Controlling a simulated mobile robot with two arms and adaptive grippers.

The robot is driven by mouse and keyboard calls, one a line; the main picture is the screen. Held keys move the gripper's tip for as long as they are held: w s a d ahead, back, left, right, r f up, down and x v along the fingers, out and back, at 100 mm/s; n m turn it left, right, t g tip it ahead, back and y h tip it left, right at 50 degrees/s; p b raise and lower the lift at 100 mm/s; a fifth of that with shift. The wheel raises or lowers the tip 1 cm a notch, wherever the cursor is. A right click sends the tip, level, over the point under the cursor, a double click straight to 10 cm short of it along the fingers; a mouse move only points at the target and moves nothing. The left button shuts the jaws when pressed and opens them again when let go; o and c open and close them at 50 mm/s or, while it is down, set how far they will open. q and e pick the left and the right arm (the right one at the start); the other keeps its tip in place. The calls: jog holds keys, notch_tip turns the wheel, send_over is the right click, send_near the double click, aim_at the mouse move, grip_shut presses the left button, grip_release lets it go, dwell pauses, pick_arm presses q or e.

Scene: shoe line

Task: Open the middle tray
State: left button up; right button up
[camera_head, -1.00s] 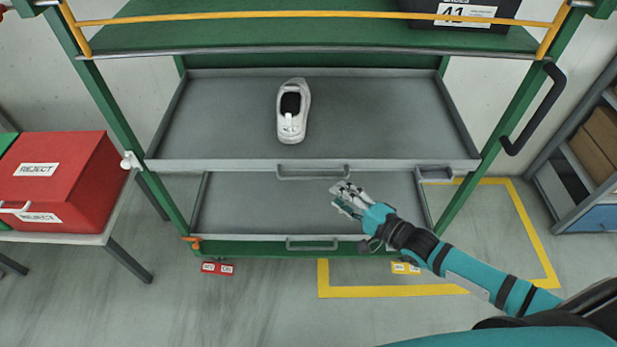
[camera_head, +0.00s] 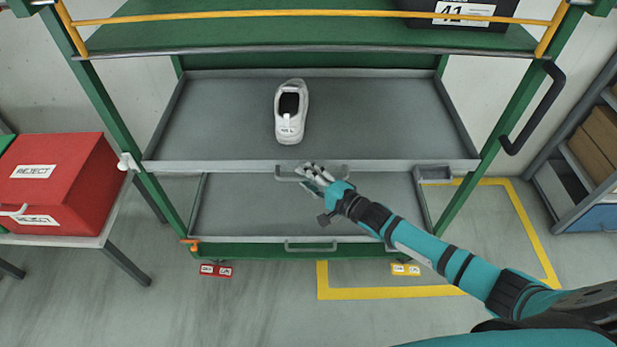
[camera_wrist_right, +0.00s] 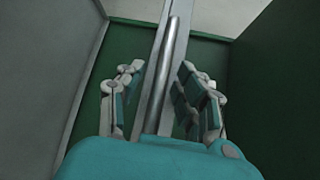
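The middle tray (camera_head: 385,120) is a grey tray in the green rack, with a white shoe (camera_head: 290,112) on it. Its front handle (camera_head: 335,171) is a thin grey bar, partly hidden by my right gripper (camera_head: 307,173). In the right wrist view the handle bar (camera_wrist_right: 163,75) runs between the two spread fingers of the right gripper (camera_wrist_right: 158,90). The fingers are open, one on each side of the bar, and gaps show between them and it. My left gripper is not in view.
A lower grey tray (camera_head: 290,212) with its own handle (camera_head: 312,247) lies beneath. A red reject bin (camera_head: 65,180) stands on a table at the left. A black bar handle (camera_head: 535,108) is on the rack's right post.

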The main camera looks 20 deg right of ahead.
grip_shut()
jog(key=shift+s+f, duration=0.1)
jog(key=shift+s, duration=0.1)
jog(key=s+a+p, duration=0.3)
jog(key=s+p, duration=0.1)
jog(key=s, duration=0.8)
jog(key=s+a+p, duration=0.3)
jog(key=s+p, duration=0.2)
jog(key=s, duration=0.6)
jog(key=shift+s+a+f, duration=0.15)
jog(key=shift+s+a, duration=0.2)
